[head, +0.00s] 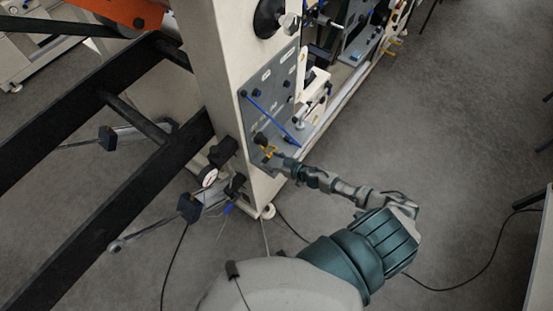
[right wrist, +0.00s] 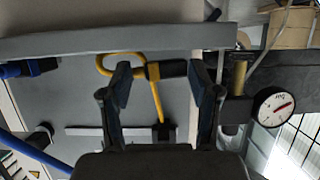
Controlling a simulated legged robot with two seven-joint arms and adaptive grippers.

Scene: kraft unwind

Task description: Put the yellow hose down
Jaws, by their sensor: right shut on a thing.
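The yellow hose (head: 269,151) is a small yellow loop in front of the machine's grey panel, at the tip of my right gripper (head: 279,160). In the right wrist view the yellow hose (right wrist: 156,100) bends in a loop at the left, and a thin length runs down to a black fitting. My right gripper (right wrist: 160,75) is shut on the hose, with its black end piece between the two fingers. My left gripper is in neither view.
The grey panel (head: 277,95) carries a blue hose (head: 270,116) and several dark fittings. A grey bar (right wrist: 120,42) crosses above the fingers in the wrist view. Open floor lies at the right.

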